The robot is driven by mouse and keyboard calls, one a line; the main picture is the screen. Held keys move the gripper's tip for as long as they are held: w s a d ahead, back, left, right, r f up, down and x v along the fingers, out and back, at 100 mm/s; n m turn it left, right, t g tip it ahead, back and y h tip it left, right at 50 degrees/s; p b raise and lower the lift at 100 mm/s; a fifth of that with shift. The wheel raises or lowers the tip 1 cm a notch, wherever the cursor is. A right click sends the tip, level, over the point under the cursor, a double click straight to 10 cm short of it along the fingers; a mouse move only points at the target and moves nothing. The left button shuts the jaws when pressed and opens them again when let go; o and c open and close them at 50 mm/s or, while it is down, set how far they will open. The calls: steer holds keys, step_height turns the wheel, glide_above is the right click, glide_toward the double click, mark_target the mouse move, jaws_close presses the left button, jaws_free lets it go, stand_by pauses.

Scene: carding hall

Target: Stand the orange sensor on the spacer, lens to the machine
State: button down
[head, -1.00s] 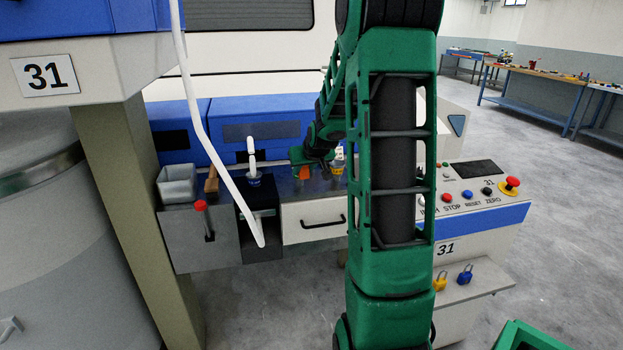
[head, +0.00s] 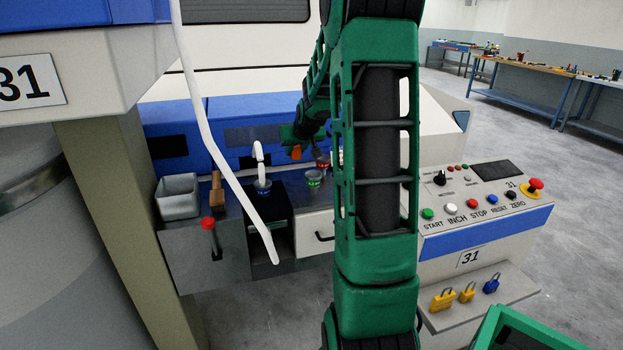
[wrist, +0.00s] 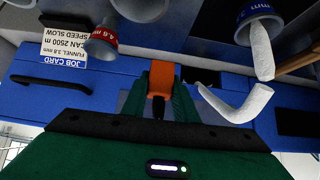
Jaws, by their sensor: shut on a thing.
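The orange sensor (head: 296,153) is held by my gripper (head: 297,142) above the grey deck in front of the machine's blue panels. In the wrist view the sensor (wrist: 161,78) sits between the two green fingers of my gripper (wrist: 160,100), which is shut on it. Its orange body sticks out past the fingertips. Which side bears the lens I cannot tell. It appears clear of the deck. I cannot make out the spacer for certain in either view.
Below and beside the gripper stand a green-banded funnel (head: 314,178) and a red-banded funnel (head: 322,162). A blue-banded funnel (head: 262,186) with white sliver stands left. Further left are a wooden piece (head: 217,190), a grey bin (head: 178,197) and a red-knobbed lever (head: 208,226). The control panel (head: 480,200) is right.

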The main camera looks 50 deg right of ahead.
steer(key=f, duration=0.3)
steer(key=d+f, duration=0.1)
steer(key=f, duration=0.1)
steer(key=shift+s+f, duration=0.25)
steer(key=shift+f, duration=0.05)
step_height(320, 180, down, 4)
steer(key=shift+r, duration=0.2)
steer(key=c, duration=1.4)
jaws_free()
steer(key=shift+r, duration=0.1)
